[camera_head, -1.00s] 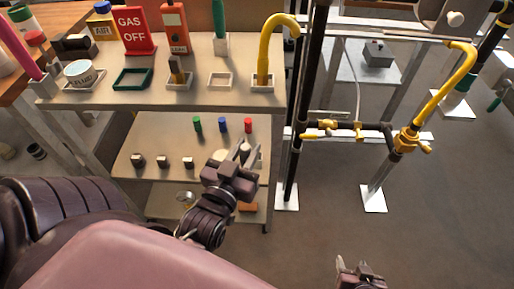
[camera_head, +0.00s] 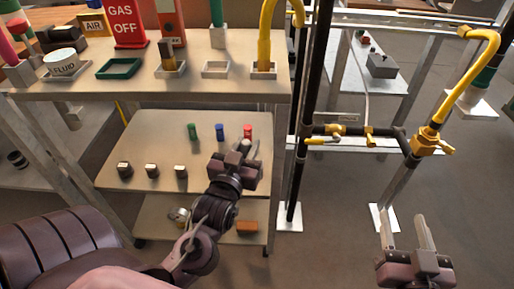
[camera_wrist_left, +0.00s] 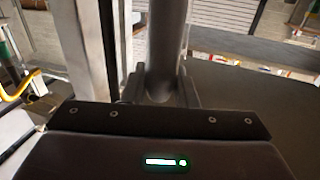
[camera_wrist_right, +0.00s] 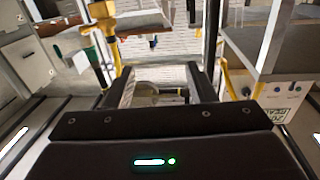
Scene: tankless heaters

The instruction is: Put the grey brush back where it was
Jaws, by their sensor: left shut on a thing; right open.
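My left gripper (camera_head: 246,150) is over the middle shelf of the rack. It is shut on a grey cylinder (camera_wrist_left: 166,45), which looks like the handle of the grey brush and stands between the fingers in the left wrist view. In the head view the gripper mostly hides it, and I cannot tell whether it touches the shelf. My right gripper (camera_head: 405,217) is open and empty, over the floor at the lower right. On the top shelf, a white square holder (camera_head: 215,69) and a green square holder (camera_head: 119,68) are empty.
A yellow hooked pipe (camera_head: 265,40) stands in a holder on the top shelf (camera_head: 200,90). Green, blue and red cylinders (camera_head: 220,132) and several small dark blocks (camera_head: 152,170) stand on the middle shelf (camera_head: 160,135). Black pipework (camera_head: 308,110) with yellow valves (camera_head: 425,142) rises at right.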

